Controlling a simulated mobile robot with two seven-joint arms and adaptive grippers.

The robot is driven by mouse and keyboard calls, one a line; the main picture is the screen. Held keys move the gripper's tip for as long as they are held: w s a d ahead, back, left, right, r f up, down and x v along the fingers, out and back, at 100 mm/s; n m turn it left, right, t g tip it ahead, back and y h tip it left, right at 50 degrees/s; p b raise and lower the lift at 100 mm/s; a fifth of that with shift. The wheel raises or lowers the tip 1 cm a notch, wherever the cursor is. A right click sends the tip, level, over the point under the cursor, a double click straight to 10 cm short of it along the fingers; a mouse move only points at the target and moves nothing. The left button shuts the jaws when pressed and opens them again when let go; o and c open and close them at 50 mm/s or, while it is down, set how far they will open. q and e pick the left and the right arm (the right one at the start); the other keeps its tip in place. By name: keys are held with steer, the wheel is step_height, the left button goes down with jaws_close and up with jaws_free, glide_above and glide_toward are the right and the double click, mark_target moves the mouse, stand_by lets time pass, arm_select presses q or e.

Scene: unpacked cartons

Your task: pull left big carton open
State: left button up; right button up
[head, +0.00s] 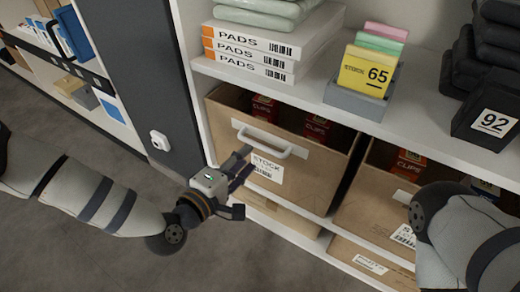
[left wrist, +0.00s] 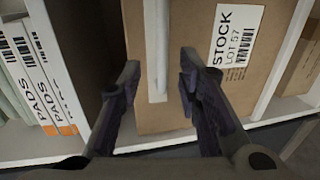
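The left big carton (head: 222,120) is a brown open-topped box on the middle shelf, with a white bar handle (head: 262,139) and a STOCK label (head: 267,168) on its front. Red CLIPS boxes (head: 315,127) stand inside it. My left gripper (head: 246,182) is open in front of the carton, just below and left of the handle. In the left wrist view, the handle (left wrist: 157,50) appears between the two spread fingers (left wrist: 160,75) and the carton front (left wrist: 190,45) lies behind. I cannot tell whether the fingers touch it. My right arm shows at the right edge; its gripper is out of view.
A second carton (head: 368,208) stands to the right. The shelf above holds PADS boxes (head: 255,50), a grey tray of cards (head: 355,100) and a black bin (head: 490,120). A dark post (head: 135,60) stands at left. The floor (head: 90,240) in front is clear.

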mark_target(259, 148)
arm_select(q)
steer(key=b+x, duration=0.1)
steer(key=x, duration=0.6)
steer(key=shift+w+d+f, duration=0.2)
steer(key=shift+w, duration=0.05)
jaws_close()
